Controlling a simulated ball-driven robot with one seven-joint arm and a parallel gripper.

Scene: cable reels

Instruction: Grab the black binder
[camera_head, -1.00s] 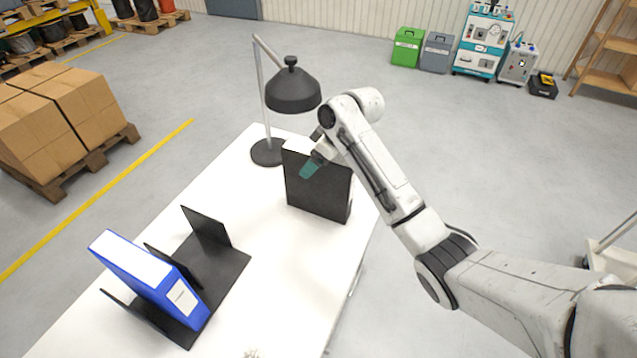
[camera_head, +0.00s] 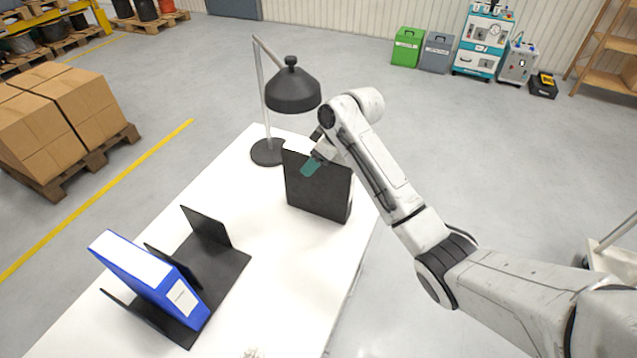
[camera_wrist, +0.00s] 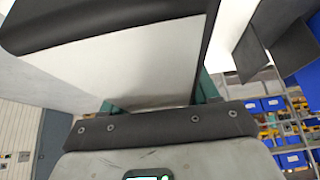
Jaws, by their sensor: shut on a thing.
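The black binder (camera_head: 316,191) stands upright on the white table, near its right edge and just in front of the lamp. My gripper (camera_head: 311,167) is at the binder's upper part, with a teal finger against its front face. In the wrist view the binder (camera_wrist: 110,22) fills the upper middle, with its white page side between the two teal fingers of my gripper (camera_wrist: 155,98). The gripper is shut on it. The far finger is hidden behind the binder in the head view.
A desk lamp (camera_head: 292,92) stands just behind the binder, its shade close to my wrist. A black rack (camera_head: 222,262) holding a blue binder (camera_head: 150,277) is at the table's front left. The white table (camera_head: 276,262) is clear between rack and black binder.

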